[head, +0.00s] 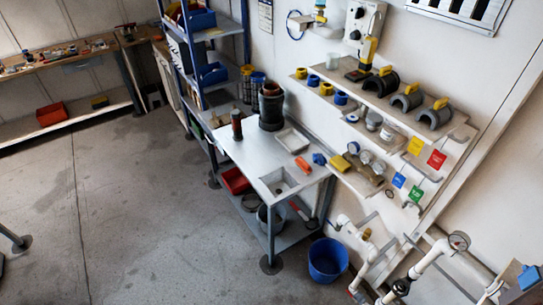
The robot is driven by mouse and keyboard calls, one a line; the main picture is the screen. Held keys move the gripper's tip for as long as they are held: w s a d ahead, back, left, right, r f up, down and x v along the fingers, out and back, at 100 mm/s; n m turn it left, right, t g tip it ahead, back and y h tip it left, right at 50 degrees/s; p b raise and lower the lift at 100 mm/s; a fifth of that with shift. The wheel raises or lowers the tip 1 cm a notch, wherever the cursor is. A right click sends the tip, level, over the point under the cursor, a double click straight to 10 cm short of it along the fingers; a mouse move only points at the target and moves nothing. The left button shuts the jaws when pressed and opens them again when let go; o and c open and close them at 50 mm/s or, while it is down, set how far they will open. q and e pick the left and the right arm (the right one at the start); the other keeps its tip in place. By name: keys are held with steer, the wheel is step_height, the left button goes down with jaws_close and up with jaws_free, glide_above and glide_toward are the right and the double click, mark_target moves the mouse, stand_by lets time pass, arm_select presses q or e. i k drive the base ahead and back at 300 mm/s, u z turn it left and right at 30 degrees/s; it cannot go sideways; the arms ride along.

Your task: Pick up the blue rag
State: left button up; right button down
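A small crumpled blue thing, which looks like the blue rag (319,159), lies on the metal worktable (245,150), near its wall-side edge. It sits just right of an orange item (302,164) and left of a yellow sponge-like block (340,163). Nothing is seen covering it. Neither of my grippers is in view.
The worktable also holds a grey tray (291,141), a dark cylinder (271,106) and a sink basin (280,182). A blue bucket (327,260) stands on the floor by white pipes (433,258). Wall shelves (375,97) hang behind. The floor (130,220) at left is clear.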

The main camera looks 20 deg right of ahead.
mark_target(317, 158)
steer(key=u, duration=0.15)
steer(key=i, duration=3)
steer(key=z, duration=4.15)
steer(key=i, duration=0.5)
steer(key=u, duration=0.35)
